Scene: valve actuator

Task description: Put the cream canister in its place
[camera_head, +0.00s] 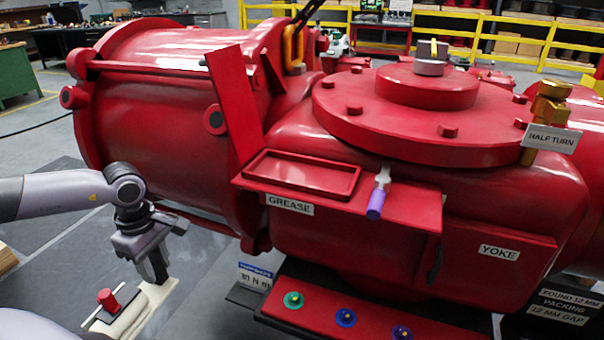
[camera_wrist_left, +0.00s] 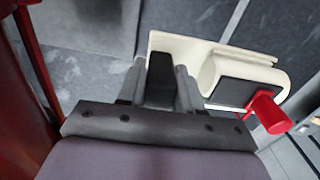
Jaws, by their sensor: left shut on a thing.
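The cream canister (camera_head: 133,310), with a red knob (camera_head: 107,298) and a dark panel, is at the lower left of the head view, left of the red actuator. My left gripper (camera_head: 154,272) points down and is shut on its cream flat part. In the left wrist view the cream canister (camera_wrist_left: 207,67) sticks out to the right of my left gripper (camera_wrist_left: 160,80), its red knob at the far right. The fingers hide part of the flat piece. A shallow red tray (camera_head: 303,174) labelled GREASE is on the actuator's ledge, empty. My right gripper is not in view.
The large red actuator (camera_head: 330,225) fills the middle and right. A screwdriver-like tool with a purple handle (camera_head: 375,204) lies on the ledge beside the tray. An upright red plate (camera_head: 233,105) stands at the tray's left. A red panel (camera_head: 360,318) with coloured knobs is below.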

